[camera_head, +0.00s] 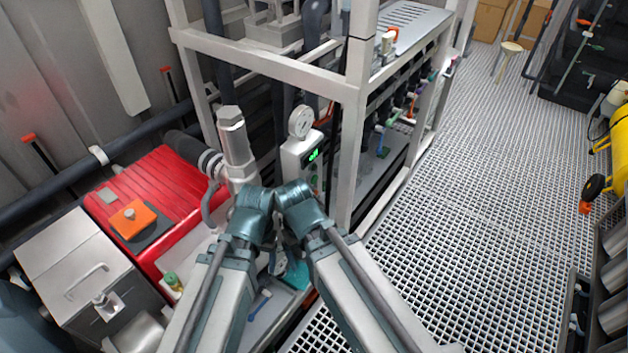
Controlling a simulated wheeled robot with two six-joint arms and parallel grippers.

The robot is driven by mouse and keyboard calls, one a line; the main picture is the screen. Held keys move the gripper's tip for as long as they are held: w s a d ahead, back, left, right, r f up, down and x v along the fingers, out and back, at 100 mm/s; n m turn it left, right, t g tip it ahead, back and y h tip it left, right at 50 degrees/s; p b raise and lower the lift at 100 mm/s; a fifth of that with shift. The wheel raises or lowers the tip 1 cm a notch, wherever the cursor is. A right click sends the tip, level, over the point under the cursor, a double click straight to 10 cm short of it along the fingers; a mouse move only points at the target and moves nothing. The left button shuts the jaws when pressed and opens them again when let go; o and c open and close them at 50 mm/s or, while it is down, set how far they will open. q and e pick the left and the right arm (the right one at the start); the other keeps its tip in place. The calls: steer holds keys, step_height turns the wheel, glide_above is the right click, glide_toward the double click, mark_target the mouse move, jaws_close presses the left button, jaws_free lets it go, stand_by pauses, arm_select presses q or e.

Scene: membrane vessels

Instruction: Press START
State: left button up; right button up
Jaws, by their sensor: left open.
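A pale control box (298,160) stands at the front of the white frame, with a lit green display (313,155) on its face. A round gauge (301,121) sits on top of it. The lower part of its face is hidden behind my arms, and I cannot make out any START lettering. My two arms come up from the bottom and bend in front of the box. My left gripper (288,268) shows partly between the arms, low and nearer to me than the box. It is open and apart from the box. My right gripper is not in view.
A red machine (165,200) and a steel box (75,262) stand at the left. A metal cylinder (235,145) rises beside the control box. The white frame's post (352,130) stands just right of the box. The grated floor (480,190) at the right is largely clear.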

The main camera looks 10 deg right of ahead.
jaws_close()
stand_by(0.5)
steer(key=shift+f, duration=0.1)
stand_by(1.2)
